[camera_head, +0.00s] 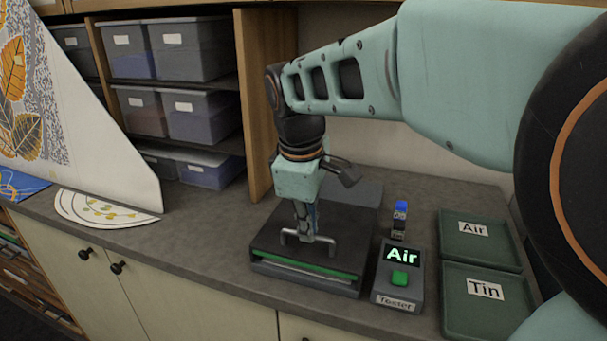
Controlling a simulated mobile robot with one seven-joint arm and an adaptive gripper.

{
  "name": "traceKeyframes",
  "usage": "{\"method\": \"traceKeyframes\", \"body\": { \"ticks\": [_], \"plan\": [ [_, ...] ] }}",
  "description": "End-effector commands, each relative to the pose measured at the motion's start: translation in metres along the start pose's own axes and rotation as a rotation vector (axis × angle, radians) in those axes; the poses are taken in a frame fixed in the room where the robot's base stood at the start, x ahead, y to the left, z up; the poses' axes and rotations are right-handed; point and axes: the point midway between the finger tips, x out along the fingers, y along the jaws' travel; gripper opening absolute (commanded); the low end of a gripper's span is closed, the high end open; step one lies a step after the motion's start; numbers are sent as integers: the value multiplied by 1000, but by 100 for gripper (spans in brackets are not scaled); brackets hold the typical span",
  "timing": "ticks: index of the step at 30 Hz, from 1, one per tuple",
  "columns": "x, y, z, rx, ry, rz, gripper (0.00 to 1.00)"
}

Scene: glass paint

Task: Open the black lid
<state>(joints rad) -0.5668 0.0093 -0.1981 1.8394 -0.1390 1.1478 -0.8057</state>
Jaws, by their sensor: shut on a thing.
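The black lid (268,235) lies flat on top of a dark box on the counter, with a green strip (308,270) along the box's front edge. A metal bar handle (287,236) stands near the lid's front edge. My gripper (308,236) points down from above and is shut on this handle. The fingertips partly hide the handle's middle. The lid looks closed or nearly closed; a small gap is hard to tell.
A tester (397,288) showing "Air" stands right of the box, with a small blue-topped bottle (400,220) behind it. Green trays labelled "Air" (492,258) and "Tin" (510,318) lie at right. Storage bins (190,50) fill shelves at back left. Counter left of the box is mostly clear.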

Motion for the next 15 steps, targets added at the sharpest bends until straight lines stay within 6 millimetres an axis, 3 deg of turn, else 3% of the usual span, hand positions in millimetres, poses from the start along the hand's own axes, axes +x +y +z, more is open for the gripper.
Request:
{"method": "traceKeyframes", "body": {
  "ticks": [8, 15],
  "plan": [
    [0, 6, 0, 2, -1, 0, 0],
    [6, 45, 1, 4, -4, -1, 0]
  ]
}}
